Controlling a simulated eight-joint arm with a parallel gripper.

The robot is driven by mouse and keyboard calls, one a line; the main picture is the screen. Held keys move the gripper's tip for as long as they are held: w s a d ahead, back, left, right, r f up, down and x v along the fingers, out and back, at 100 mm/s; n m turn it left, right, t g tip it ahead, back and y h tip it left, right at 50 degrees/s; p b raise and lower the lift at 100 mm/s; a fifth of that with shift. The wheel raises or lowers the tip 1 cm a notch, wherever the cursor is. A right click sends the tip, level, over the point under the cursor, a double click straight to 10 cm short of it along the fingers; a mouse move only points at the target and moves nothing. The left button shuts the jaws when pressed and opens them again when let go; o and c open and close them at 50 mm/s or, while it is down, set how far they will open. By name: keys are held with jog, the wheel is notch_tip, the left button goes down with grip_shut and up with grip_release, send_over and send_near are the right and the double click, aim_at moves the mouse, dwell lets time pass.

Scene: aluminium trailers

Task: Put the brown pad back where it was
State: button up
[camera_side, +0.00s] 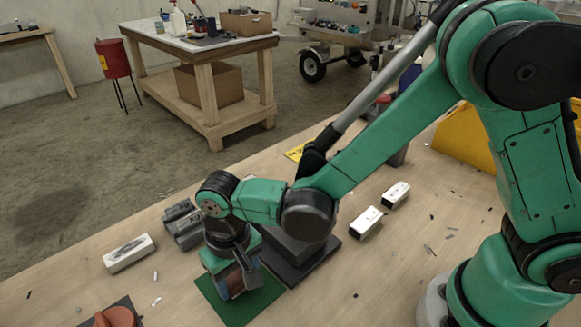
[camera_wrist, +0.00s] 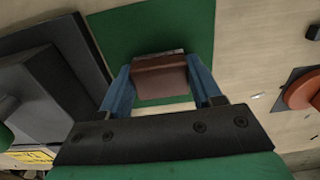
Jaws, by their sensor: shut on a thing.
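The brown pad (camera_wrist: 160,80) is a small reddish-brown block between the two blue fingers of my gripper (camera_wrist: 162,88) in the wrist view. My gripper is shut on it. In the side view my gripper (camera_side: 234,284) points down over a green mat (camera_side: 265,300), with the pad mostly hidden between the fingers. The green mat (camera_wrist: 110,35) also shows behind the pad in the wrist view. The pad is low over the mat; I cannot tell whether it touches it.
A dark stepped block (camera_side: 318,262) stands just right of the mat. A grey metal part (camera_side: 180,228) and a white block (camera_side: 129,252) lie to the left. An orange round piece (camera_side: 115,318) is at the front left. Two white boxes (camera_side: 366,222) (camera_side: 396,194) stand farther right.

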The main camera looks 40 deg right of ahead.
aim_at(240, 274)
jog(key=o, duration=1.3)
jog(key=shift+f, duration=0.1)
jog(key=shift+o, duration=0.2)
notch_tip(240, 274, up, 12)
jog(key=d+t, duration=0.1)
jog(key=d, duration=0.2)
jog(key=d+r+t, duration=0.1)
jog(key=d, duration=0.3)
jog(key=d+r+t+y, duration=0.1)
jog(key=d, duration=0.3)
jog(key=shift+r+t, duration=0.2)
jog(key=shift+t, duration=0.1)
jog(key=s+d+t+h, duration=0.1)
jog(key=s+d+t, duration=0.1)
jog(key=d, duration=0.5)
jog(key=shift+d+f+t, duration=0.3)
jog(key=shift+f+t, duration=0.15)
jog(key=shift+t, duration=0.35)
